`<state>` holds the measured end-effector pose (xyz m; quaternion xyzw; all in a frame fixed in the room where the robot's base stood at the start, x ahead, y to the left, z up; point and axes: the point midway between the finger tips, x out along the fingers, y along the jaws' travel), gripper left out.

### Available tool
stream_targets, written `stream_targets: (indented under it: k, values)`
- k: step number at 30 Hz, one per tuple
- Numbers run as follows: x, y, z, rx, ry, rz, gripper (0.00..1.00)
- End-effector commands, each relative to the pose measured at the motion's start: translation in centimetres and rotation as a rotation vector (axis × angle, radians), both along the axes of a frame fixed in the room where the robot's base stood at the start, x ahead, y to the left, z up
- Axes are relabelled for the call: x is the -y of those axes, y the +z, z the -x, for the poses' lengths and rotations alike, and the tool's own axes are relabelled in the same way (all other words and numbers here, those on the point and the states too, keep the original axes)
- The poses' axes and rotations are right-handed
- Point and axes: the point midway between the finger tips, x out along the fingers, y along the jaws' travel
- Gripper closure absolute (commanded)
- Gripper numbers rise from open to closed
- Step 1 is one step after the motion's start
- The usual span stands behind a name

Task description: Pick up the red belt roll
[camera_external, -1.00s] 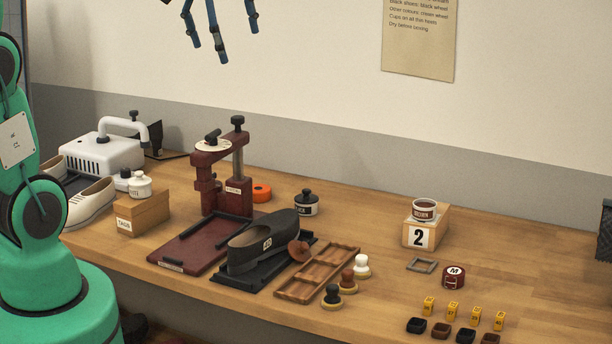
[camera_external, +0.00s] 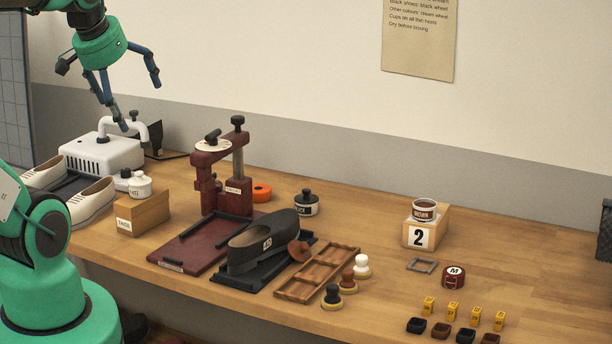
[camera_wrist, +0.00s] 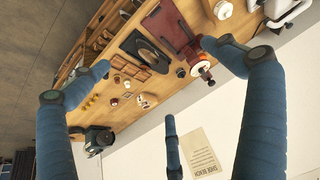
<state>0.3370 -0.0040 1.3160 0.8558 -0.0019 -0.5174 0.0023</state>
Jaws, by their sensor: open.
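A small dark red round roll (camera_external: 453,278) with a white M label on top lies on the right part of the bench, just right of a grey square frame; it is the thing that best fits the red belt roll. It is too small to make out surely in the wrist view. My three-fingered gripper (camera_external: 114,96) hangs high over the left end of the bench, above the white machine and far from the roll. Its fingers are spread and empty; they also frame the wrist view (camera_wrist: 160,77).
Yellow number tags (camera_external: 452,314) and small dark trays lie in front. A tall dark red press (camera_external: 239,165), an orange ring (camera_external: 262,193) and a dark shoe (camera_external: 262,240) stand mid-bench.

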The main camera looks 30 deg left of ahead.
Motion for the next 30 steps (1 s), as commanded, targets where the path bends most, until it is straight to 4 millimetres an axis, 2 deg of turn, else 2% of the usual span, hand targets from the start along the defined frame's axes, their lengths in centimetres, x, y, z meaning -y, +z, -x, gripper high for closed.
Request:
stream_targets:
  k: [4,13,18,19,30]
  values:
    - [-0.33,-0.71,0.84,0.008,0.001,-0.005,0.0]
    - [-0.38,-0.78,0.94,0.009,0.001,-0.006,0.0]
    - [-0.37,-0.77,0.93,0.009,0.001,-0.006,0.34]
    - [-0.37,-0.77,0.93,0.008,0.001,-0.006,0.36]
    - [-0.29,-0.61,0.71,0.007,-0.001,-0.005,0.36]
